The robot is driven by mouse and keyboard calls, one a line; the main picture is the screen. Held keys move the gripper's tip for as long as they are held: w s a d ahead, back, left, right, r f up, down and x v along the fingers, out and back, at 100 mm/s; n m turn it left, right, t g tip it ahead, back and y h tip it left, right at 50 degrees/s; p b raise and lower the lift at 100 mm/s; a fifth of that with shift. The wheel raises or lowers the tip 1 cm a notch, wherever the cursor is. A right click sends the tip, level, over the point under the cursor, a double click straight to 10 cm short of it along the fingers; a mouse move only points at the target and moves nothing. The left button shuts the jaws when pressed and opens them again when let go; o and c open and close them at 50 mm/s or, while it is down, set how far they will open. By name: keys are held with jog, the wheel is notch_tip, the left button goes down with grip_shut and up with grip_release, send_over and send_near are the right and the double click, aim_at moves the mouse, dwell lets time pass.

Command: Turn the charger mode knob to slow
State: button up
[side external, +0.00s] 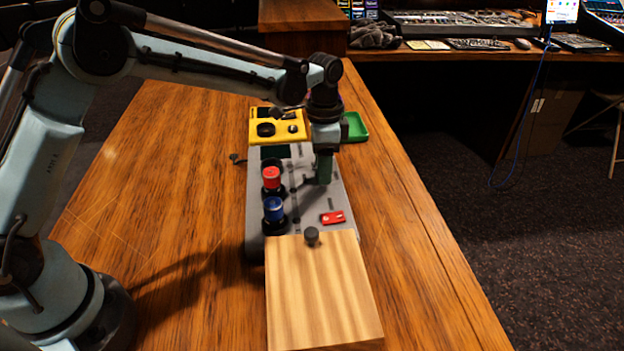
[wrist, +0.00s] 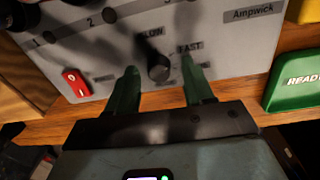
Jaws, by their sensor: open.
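The grey charger (side external: 256,215) lies on the wooden desk, with its panel also in the wrist view (wrist: 225,35). The dark round mode knob (wrist: 158,68) sits on this panel, with SLOW printed above it and FAST to its upper right. Where the knob points is hard to tell in the shadow. My gripper (wrist: 160,74) is open, with one green finger on each side of the knob; contact is not clear. In the side view my gripper (side external: 324,168) points down at the charger's right part and the knob is largely hidden.
A red rocker switch (side external: 333,217) sits on the charger. A red-topped battery (side external: 271,178) and a blue-topped one (side external: 274,209) stand at its left. A wooden box (side external: 320,290) with a dark knob is in front. A yellow device (side external: 277,127) and green tray (side external: 355,127) lie behind.

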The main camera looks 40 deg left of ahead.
grip_shut()
jog(key=shift+n, duration=0.4)
jog(key=n, duration=0.5)
jog(key=shift+n, duration=0.3)
jog(key=n, duration=0.5)
jog(key=shift+a+t, duration=0.1)
jog(key=shift+t, duration=0.2)
jog(key=shift+n, duration=0.4)
grip_release()
